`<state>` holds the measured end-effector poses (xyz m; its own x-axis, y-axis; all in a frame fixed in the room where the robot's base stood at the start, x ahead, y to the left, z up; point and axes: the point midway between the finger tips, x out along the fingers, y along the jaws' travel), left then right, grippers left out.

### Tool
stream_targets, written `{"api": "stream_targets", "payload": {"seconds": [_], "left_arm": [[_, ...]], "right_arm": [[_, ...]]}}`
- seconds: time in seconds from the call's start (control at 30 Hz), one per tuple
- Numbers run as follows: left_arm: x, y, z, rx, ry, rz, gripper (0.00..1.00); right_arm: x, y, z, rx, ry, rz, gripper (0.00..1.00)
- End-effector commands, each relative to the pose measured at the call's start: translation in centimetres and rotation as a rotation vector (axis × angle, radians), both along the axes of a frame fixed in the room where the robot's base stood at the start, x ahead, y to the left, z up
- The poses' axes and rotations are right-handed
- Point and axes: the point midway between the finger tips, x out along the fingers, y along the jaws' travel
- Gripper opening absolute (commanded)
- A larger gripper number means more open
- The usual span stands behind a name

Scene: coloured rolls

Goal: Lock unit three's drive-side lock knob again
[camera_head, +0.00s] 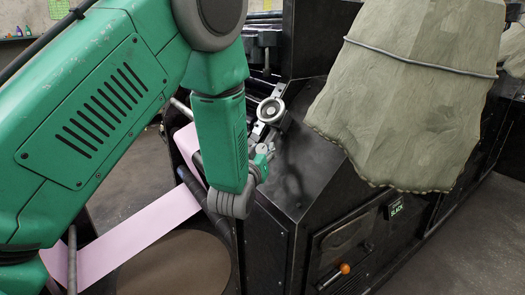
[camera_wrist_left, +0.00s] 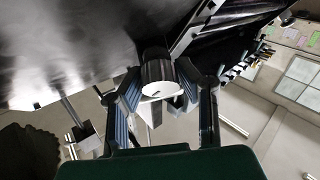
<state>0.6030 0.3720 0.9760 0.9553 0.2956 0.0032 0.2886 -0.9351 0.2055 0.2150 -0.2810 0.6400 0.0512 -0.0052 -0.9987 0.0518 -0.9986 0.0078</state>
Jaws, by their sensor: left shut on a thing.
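My left gripper (camera_head: 260,165) is at the dark machine's left edge, below a round silver handwheel (camera_head: 271,110). In the left wrist view, the two fingers of my left gripper (camera_wrist_left: 158,92) are shut on a black cylindrical knob with a white end face (camera_wrist_left: 157,72). The knob stands beside a dark panel. In the head view the knob is mostly hidden by the gripper, and I cannot read its lock position. My right gripper is not in view.
A pink paper web (camera_head: 135,235) runs below my left arm. A grey-green cloth cover (camera_head: 405,95) hangs over the upper right. The machine's front has a "BLACK" label (camera_head: 395,208) and an orange-tipped lever (camera_head: 345,268). Open floor (camera_head: 470,235) lies at the right.

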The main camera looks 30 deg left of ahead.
Motion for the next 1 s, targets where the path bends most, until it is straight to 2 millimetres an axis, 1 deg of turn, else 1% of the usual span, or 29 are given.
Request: {"api": "stream_targets", "payload": {"seconds": [0.27, 0.57, 1.0], "left_arm": [[0.0, 0.0, 0.0, 0.137, 0.027, -0.070, 0.00], [0.0, 0.1, 0.0, 0.381, 0.076, -0.193, 0.00], [0.0, 0.0, 0.0, 0.717, 0.142, -0.366, 0.00]], "right_arm": [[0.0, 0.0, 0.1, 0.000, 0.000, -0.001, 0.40], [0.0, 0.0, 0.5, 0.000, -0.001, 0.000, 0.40], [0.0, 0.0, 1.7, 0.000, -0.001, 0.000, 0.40]]}}
